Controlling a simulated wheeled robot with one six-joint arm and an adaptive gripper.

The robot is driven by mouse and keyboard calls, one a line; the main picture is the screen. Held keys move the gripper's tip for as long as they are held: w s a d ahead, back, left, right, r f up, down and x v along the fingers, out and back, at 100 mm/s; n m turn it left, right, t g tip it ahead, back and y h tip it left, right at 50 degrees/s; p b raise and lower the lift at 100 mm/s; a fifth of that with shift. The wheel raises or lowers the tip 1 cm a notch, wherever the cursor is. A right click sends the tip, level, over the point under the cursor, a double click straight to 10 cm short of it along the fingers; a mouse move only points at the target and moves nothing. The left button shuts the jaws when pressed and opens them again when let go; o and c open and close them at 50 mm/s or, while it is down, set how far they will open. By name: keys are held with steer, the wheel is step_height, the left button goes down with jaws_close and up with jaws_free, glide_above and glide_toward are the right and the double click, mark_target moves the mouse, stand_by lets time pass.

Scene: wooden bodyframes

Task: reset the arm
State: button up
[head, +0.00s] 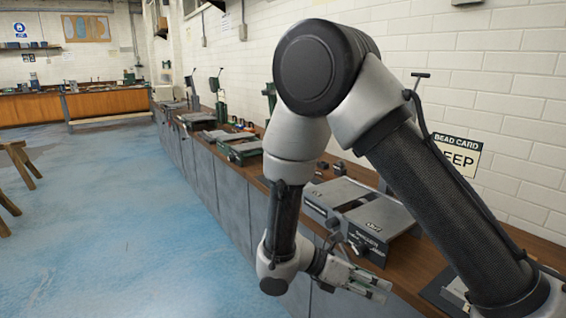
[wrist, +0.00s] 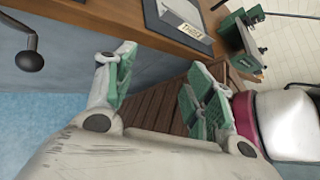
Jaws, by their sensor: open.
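My arm rises in the right half of the head view and bends down over the workbench front. My gripper (head: 372,284) is at its lower end, beside the bench edge and pointing right. In the wrist view my gripper (wrist: 160,85) shows two greenish fingers spread apart, with nothing between them. A dark slatted wooden surface lies beyond the fingers there.
A long workbench (head: 205,165) with a wooden top runs along the white brick wall. A grey machine (head: 362,212) stands on it close to my gripper. A green tool (wrist: 238,45) shows in the wrist view. The blue floor (head: 110,225) at left is largely clear; wooden trestle legs (head: 18,165) stand at its left edge.

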steer(key=s+d+r+m+t+y, duration=0.1)
steer(key=s+d+r+m+y, duration=0.2)
steer(key=r+m, duration=0.4)
steer(key=s+d+r+m+t+y, duration=0.2)
steer(key=s+d+r+m+y, duration=0.1)
steer(key=d+r+m+y, duration=0.2)
steer(key=s+d+r+m+t+y, duration=0.2)
steer(key=s+d+r+m+y, duration=0.1)
steer(key=d+r+m, duration=0.5)
step_height(320, 180, up, 4)
steer(key=m+y, duration=0.1)
steer(key=m, duration=0.2)
steer(key=shift+s+r+y, duration=0.25)
steer(key=shift+s+y, duration=0.05)
steer(key=shift+s, duration=0.1)
